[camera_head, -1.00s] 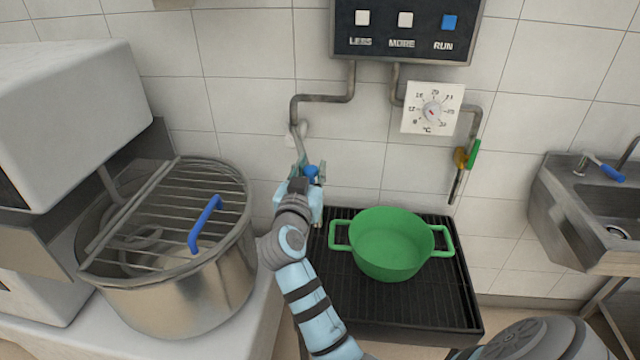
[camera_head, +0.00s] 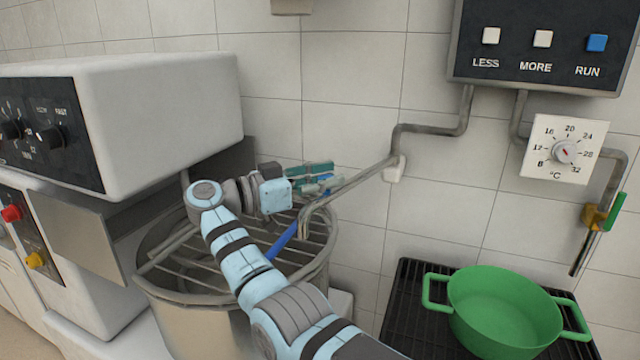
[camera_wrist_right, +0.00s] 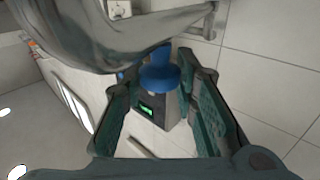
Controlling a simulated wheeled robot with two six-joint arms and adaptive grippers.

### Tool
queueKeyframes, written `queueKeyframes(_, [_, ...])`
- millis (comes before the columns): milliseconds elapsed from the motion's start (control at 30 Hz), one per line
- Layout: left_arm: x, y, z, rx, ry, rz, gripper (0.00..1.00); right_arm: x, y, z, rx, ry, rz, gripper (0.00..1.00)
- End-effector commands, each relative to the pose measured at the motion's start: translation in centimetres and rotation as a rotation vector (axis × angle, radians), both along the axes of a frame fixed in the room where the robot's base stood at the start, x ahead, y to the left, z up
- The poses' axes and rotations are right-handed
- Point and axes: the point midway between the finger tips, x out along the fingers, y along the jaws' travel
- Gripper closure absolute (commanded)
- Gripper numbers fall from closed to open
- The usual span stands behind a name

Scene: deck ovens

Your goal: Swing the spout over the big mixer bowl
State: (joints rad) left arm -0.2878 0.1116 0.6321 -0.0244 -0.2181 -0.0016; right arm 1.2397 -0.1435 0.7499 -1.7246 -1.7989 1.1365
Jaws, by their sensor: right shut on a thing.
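The spout (camera_head: 350,183) is a grey pipe that runs left from its wall mount. Its bent-down end appears above the right part of the big mixer bowl (camera_head: 215,330); the exact height gap is hard to tell. A wire guard with a blue handle (camera_head: 283,241) covers the steel bowl. My right gripper (camera_head: 314,178) is shut on the spout's blue knob, beside the pipe near its outlet. In the right wrist view the blue knob (camera_wrist_right: 160,75) sits between the green fingers, with the spout (camera_wrist_right: 115,40) close across the top. My left gripper is out of view.
A green pot (camera_head: 503,310) sits on a black grate (camera_head: 400,320) at the lower right. A control panel (camera_head: 545,40) and a temperature dial (camera_head: 564,152) are on the tiled wall.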

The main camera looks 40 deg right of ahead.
Motion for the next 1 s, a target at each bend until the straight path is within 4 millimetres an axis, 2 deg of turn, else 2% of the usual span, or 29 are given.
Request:
queueKeyframes(433, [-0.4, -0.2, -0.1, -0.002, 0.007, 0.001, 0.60, 0.9, 1.1, 0.2, -0.003, -0.003, 0.014, 1.00])
queueKeyframes(467, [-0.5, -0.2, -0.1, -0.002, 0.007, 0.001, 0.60, 0.9, 1.1, 0.2, -0.003, -0.003, 0.015, 0.72])
queueKeyframes(567, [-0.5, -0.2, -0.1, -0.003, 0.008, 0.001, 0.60, 1.0, 1.2, 0.2, -0.002, -0.003, 0.016, 0.56])
queueKeyframes(867, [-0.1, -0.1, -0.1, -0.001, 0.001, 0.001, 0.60, 1.0, 1.3, 0.2, -0.002, -0.002, 0.016, 0.54])
queueKeyframes(1000, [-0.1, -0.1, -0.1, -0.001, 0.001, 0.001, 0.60, 1.0, 1.2, 1.7, -0.002, -0.004, 0.015, 0.54])
